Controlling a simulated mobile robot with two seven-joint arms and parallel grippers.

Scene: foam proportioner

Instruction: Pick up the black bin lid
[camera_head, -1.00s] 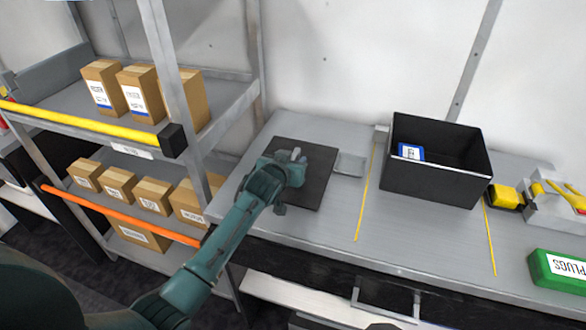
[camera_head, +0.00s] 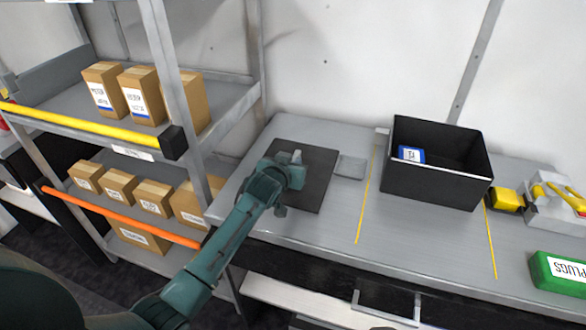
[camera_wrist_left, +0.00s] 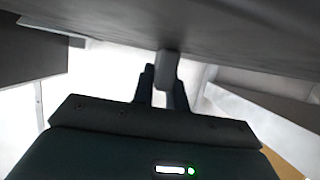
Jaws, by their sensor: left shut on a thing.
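The black bin lid (camera_head: 318,182) is a dark flat panel at the left end of the grey workbench, left of the open black bin (camera_head: 434,183). A small grey knob (camera_head: 297,156) stands up from it. My left gripper (camera_head: 294,163) is over the lid and shut on this knob. The left wrist view shows the two dark fingers (camera_wrist_left: 164,85) on either side of the grey knob (camera_wrist_left: 168,62), with the lid's dark face (camera_wrist_left: 215,30) across the top. I cannot tell whether the lid touches the bench. My right gripper is not in view.
The bin holds a blue-labelled item (camera_head: 410,154) and stands between yellow lines. A small grey tray (camera_head: 351,167) lies close to the lid's right edge. A shelf rack with cardboard boxes (camera_head: 140,92) stands left. A green box (camera_head: 560,271) is at far right. Bench between lid and bin is mostly clear.

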